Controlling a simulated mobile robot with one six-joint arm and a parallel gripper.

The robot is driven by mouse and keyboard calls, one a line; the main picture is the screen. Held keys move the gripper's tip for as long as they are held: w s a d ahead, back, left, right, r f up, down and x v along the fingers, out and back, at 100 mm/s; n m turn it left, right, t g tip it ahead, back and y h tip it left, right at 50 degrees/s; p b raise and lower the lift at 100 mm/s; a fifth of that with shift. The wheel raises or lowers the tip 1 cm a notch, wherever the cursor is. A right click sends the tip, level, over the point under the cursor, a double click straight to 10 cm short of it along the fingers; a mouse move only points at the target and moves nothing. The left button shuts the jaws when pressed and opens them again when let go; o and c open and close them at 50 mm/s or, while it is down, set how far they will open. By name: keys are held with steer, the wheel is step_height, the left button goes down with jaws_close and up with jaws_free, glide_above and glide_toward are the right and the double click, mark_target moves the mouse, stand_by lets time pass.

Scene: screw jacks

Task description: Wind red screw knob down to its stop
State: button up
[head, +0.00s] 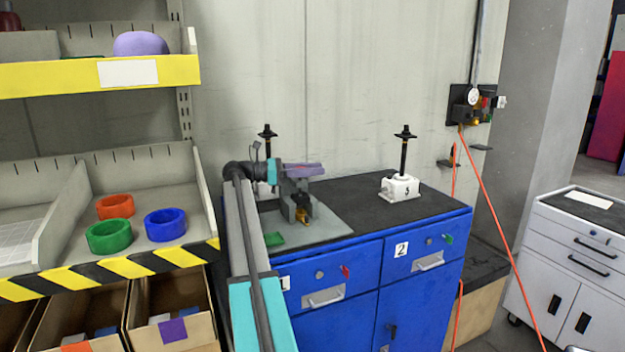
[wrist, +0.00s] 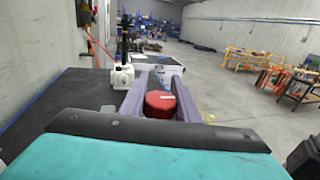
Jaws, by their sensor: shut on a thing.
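The red screw knob (wrist: 160,103) shows in the wrist view between the two purple fingers of my gripper (wrist: 160,98). The gripper is shut on the knob, with a finger along each side. The fixture stands on a light grey plate (head: 325,228) on the blue cabinet. The knob is hidden in the head view, and its height above the stop cannot be told.
A white screw jack (head: 400,188) with a tall black screw stands at the right of the cabinet top. Another black screw (head: 267,140) rises behind my arm. A green piece (head: 274,239) lies on the plate. Shelves with coloured rings are at left.

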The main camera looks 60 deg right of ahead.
steer(key=shift+s+a+r+m+g+y+b, duration=0.1)
steer(key=shift+r+m+g+y+b, duration=0.15)
steer(key=shift+m+g+y, duration=0.45)
steer(key=shift+s+a+r+m+g+y+b, duration=0.1)
steer(key=shift+m+g+y+b, duration=0.35)
steer(key=shift+y, duration=0.45)
steer(key=shift+a+m, duration=0.15)
steer(key=shift+m, duration=0.1)
steer(key=o, duration=0.9)
steer(key=shift+c, duration=0.2)
steer(key=shift+o, duration=1)
steer(key=shift+s, duration=0.1)
steer(key=shift+f, duration=0.15)
